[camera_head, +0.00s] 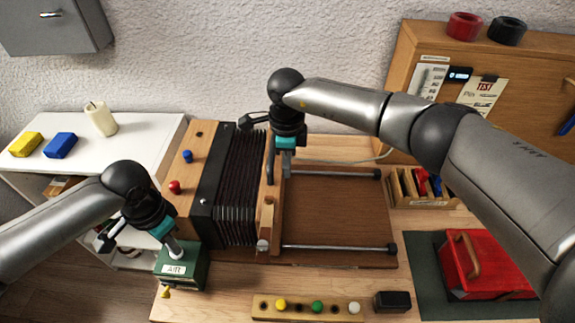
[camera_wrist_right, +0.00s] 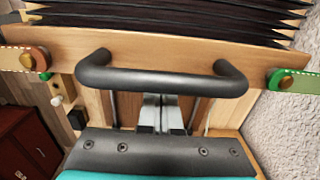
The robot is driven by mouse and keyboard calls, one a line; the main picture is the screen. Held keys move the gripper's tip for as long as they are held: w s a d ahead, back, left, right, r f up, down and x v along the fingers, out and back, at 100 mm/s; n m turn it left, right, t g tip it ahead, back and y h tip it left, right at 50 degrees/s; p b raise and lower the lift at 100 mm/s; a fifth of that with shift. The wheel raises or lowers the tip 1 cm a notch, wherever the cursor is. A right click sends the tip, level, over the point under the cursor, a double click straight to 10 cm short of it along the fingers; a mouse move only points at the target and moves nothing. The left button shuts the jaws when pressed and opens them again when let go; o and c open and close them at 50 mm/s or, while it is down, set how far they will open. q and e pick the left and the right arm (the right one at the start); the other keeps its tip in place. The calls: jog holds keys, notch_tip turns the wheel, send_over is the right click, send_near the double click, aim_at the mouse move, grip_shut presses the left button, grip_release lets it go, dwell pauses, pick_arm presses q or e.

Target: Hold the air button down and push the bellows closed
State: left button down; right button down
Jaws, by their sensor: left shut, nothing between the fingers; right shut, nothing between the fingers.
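The bellows (camera_head: 236,190) stand between a fixed wooden block on the left and a moving wooden end board (camera_head: 268,222) on the right. Their black folds show gaps. They also show at the top of the right wrist view (camera_wrist_right: 180,14). The green box marked AIR (camera_head: 182,272) sits at the front left. My left gripper (camera_head: 175,247) is shut, pointing down at the button on its top, which it mostly hides. My right gripper (camera_head: 284,170) is shut at the board's right side. In the right wrist view its fingers (camera_wrist_right: 162,114) are close by the black handle (camera_wrist_right: 160,77); contact is unclear.
Two metal rails (camera_head: 335,248) run right of the board over a bare brown base (camera_head: 340,215). A strip with coloured knobs (camera_head: 300,306) and a black block (camera_head: 392,301) lie in front. A red toolbox (camera_head: 485,265) stands at right.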

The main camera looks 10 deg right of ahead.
jog(key=shift+w+a, duration=0.1)
jog(key=shift+a, duration=0.4)
jog(key=shift+w+a, duration=0.25)
jog(key=shift+a, duration=0.9)
pick_arm(q)
jog(key=shift+d, duration=0.1)
pick_arm(e)
jog(key=shift+a+r, duration=0.1)
jog(key=shift+s+d, duration=0.2)
jog(key=shift+d, duration=0.85)
